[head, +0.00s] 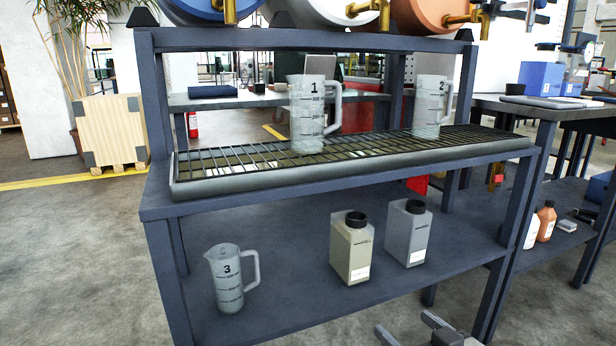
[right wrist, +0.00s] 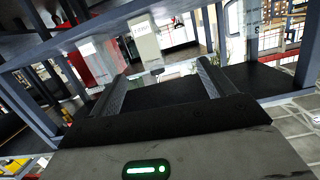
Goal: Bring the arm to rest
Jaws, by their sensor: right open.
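My right gripper (head: 408,329) shows at the bottom edge of the head view, in front of the blue shelf rack. Its two fingers are apart with nothing between them. In the right wrist view the right gripper (right wrist: 162,76) also shows open and empty, pointing toward the lower shelf. Most of the right arm is outside the head view. My left gripper is not in view.
Jugs 1 (head: 308,112) and 2 (head: 428,105) stand on the grated tray (head: 240,183). Jug 3 (head: 228,278) and two black-capped bottles, beige (head: 351,248) and grey (head: 406,232), stand on the lower shelf (head: 300,292). Floor at left (head: 70,260) is clear.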

